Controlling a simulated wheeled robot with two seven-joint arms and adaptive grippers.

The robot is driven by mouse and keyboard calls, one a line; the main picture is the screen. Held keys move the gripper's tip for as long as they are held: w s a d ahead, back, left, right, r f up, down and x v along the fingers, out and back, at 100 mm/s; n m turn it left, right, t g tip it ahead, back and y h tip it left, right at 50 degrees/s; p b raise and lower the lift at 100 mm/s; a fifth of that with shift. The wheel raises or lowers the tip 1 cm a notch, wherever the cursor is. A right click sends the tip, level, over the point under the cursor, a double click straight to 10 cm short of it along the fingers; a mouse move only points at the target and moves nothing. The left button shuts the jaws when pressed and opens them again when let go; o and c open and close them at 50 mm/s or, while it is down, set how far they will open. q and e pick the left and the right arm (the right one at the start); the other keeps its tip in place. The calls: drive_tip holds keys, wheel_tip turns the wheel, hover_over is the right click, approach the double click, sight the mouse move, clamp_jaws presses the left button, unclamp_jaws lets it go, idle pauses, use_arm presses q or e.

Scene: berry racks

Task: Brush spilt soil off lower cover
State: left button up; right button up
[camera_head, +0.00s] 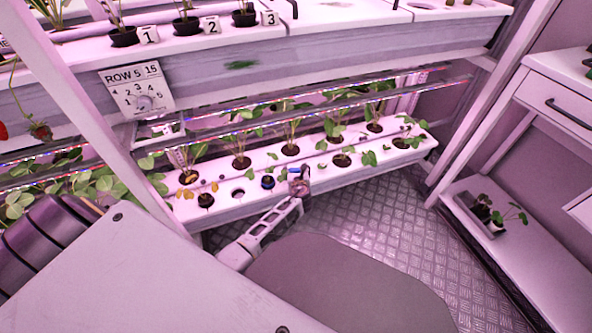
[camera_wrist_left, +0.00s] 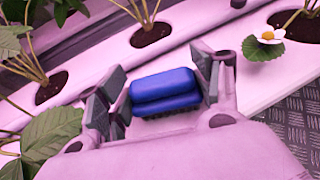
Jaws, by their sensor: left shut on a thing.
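The white lower cover (camera_head: 330,178) lies below the upper rack, with plants standing in its soil-filled holes. My left gripper (camera_head: 298,184) is at its front edge, near the middle. In the left wrist view my left gripper (camera_wrist_left: 160,95) is shut on a blue brush (camera_wrist_left: 165,84) with dark bristles underneath. The white cover (camera_wrist_left: 110,55) lies just beyond the brush; I cannot tell whether the bristles touch it. Small dark specks (camera_head: 222,178) lie on the cover's left part; I cannot tell whether they are soil. My right gripper is not in view.
Leaves and a white flower (camera_wrist_left: 268,35) are close to the fingers. The upper rack (camera_head: 230,70) overhangs the cover. Metal floor (camera_head: 370,215) is open at the right, before a white cabinet (camera_head: 555,95).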

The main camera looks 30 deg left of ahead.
use_arm(q)
drive_tip(key=shift+s+d+f+p, duration=0.1)
drive_tip(key=shift+s+d+p, duration=0.45)
drive_tip(key=shift+s+d, duration=0.55)
drive_tip(key=shift+d, duration=0.15)
drive_tip(key=shift+f, duration=0.1)
drive_tip(key=shift+r+p, duration=3.1)
drive_tip(key=shift+p, duration=0.15)
drive_tip(key=shift+r, duration=0.1)
drive_tip(key=shift+r+p, duration=1.4)
drive_tip(key=shift+p, duration=0.15)
